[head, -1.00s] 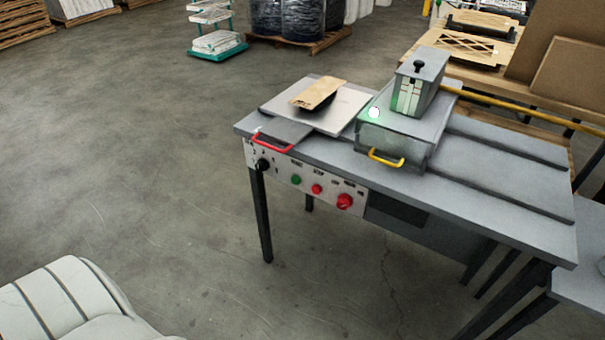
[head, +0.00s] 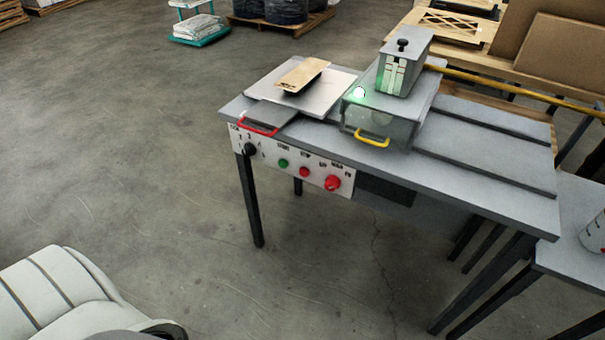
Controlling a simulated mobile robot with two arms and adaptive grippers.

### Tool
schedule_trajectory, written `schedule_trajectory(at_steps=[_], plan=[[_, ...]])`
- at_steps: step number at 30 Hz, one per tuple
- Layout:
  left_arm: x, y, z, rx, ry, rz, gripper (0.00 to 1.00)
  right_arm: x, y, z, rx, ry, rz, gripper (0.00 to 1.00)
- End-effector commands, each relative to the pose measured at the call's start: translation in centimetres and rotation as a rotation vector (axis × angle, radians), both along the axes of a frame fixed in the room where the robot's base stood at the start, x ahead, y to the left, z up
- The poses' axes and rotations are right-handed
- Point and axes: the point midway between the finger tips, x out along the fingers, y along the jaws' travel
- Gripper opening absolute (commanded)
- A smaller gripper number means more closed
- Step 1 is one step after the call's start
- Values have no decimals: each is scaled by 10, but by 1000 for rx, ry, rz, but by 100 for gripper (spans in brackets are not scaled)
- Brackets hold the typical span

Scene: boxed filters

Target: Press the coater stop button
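The coater (head: 390,190) is a grey table-like machine right of centre in the head view. Its white control panel (head: 262,158) is on the front left side. The panel has a black knob (head: 249,149), a green button (head: 283,163), a small red button (head: 304,171) and a larger red knob-like button (head: 333,183). The panel labels are too small to read surely. A green light (head: 359,92) glows on the grey box on top. Neither gripper is in view.
A red handle (head: 258,128) and a yellow handle (head: 372,140) stick out above the panel. A wooden board (head: 302,73) lies on a plate on top. A second grey table (head: 575,225) stands at the right. The floor (head: 130,150) left of the coater is open.

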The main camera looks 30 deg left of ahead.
Motion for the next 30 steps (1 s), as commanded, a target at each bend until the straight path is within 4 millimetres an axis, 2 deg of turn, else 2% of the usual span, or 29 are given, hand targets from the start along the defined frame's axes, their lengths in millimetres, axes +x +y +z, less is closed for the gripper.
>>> schedule_trajectory(at_steps=[2, 9, 30], plan=[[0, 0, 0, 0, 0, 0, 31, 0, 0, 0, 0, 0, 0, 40], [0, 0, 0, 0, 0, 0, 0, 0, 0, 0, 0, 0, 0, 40], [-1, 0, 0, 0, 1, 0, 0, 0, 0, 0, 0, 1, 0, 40]])
